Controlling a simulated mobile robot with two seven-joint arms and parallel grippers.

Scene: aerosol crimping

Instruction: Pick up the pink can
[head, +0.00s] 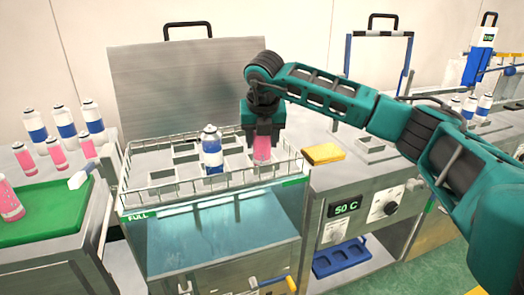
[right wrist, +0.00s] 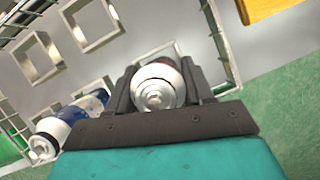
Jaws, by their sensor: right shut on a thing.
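A pink can (head: 262,149) stands upright in the wire-railed rack over the water bath. My right gripper (head: 262,130) comes down over it from above and is shut on its upper part. In the right wrist view the can's silver top (right wrist: 157,87) sits between the two fingers (right wrist: 158,92). The can's lower end is partly hidden by the rack, so I cannot tell whether it is lifted. My left gripper is in neither view.
A blue-and-white can (head: 211,152) stands in the rack left of the held can. Empty square holders (head: 188,153) surround them. A yellow sponge-like block (head: 323,153) lies on the right counter. Several pink and blue-white cans stand at left by a green mat (head: 45,212).

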